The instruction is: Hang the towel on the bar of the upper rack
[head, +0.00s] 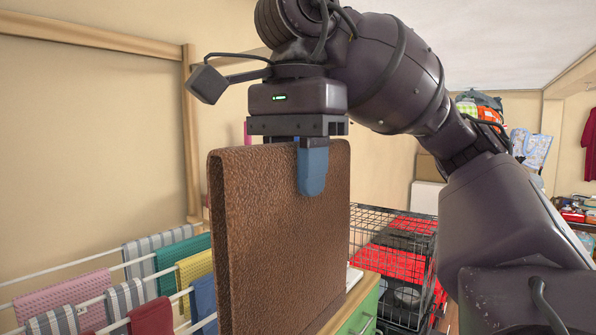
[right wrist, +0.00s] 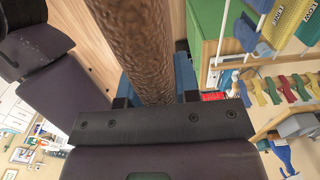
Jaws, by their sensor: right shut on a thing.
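A brown, rough-textured folded towel (head: 280,250) hangs upright from my right gripper (head: 312,185), filling the middle of the head view. The gripper is shut on its top edge, with one blue finger on the near face. The right wrist view also shows the towel (right wrist: 140,45) between the blue fingers. A rack with white bars (head: 22,279) stands at the lower left, lower in the picture than the towel's top and apart from it. The towel hides the rack's right end. Which bar belongs to the upper rack is unclear. My left gripper is out of view.
Several towels hang on the rack, including a pink one (head: 62,294), a green one (head: 183,256) and a dark red one (head: 151,318). A wooden post (head: 190,140) stands behind. A green cabinet (head: 358,313) and a black wire cage (head: 385,222) are beyond the towel.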

